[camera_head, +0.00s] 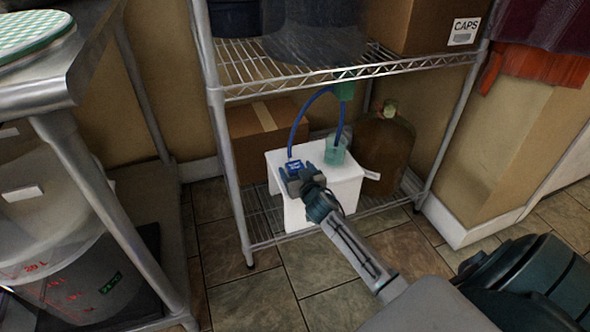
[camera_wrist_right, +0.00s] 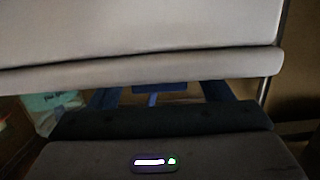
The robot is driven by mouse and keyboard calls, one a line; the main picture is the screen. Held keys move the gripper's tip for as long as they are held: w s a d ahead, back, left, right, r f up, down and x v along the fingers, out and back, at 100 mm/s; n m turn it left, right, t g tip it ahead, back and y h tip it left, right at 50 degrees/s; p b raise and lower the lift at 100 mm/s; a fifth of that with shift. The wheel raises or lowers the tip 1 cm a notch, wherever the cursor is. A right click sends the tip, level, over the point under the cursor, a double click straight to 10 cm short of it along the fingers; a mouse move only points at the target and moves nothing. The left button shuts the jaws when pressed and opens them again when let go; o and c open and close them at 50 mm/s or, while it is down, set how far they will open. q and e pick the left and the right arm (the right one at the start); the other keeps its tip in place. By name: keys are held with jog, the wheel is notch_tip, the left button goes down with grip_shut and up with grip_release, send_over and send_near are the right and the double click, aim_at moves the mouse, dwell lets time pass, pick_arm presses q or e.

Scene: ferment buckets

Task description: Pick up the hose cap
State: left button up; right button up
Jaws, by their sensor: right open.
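The hose cap (camera_head: 295,165) is a small dark blue piece at the left end of a blue hose (camera_head: 300,120), over the white stool's top. My right gripper (camera_head: 291,180) reaches in from the lower right, with its open jaws right at the cap. In the right wrist view, a blue piece, apparently the cap (camera_wrist_right: 152,88), shows between the two blue fingers; contact cannot be told. Part of it is hidden by a pale surface and the gripper body. My left gripper is not in view.
The white stool (camera_head: 318,195) stands on the lower wire shelf. A greenish cup (camera_head: 336,152) holds the hose's other end. A brown jug (camera_head: 384,150) is to the right, a cardboard box (camera_head: 262,128) behind. The upper shelf (camera_head: 345,72) hangs above.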

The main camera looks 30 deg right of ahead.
jog(key=shift+x, duration=1.35)
jog(key=c, duration=1.1)
jog(key=shift+r, duration=0.15)
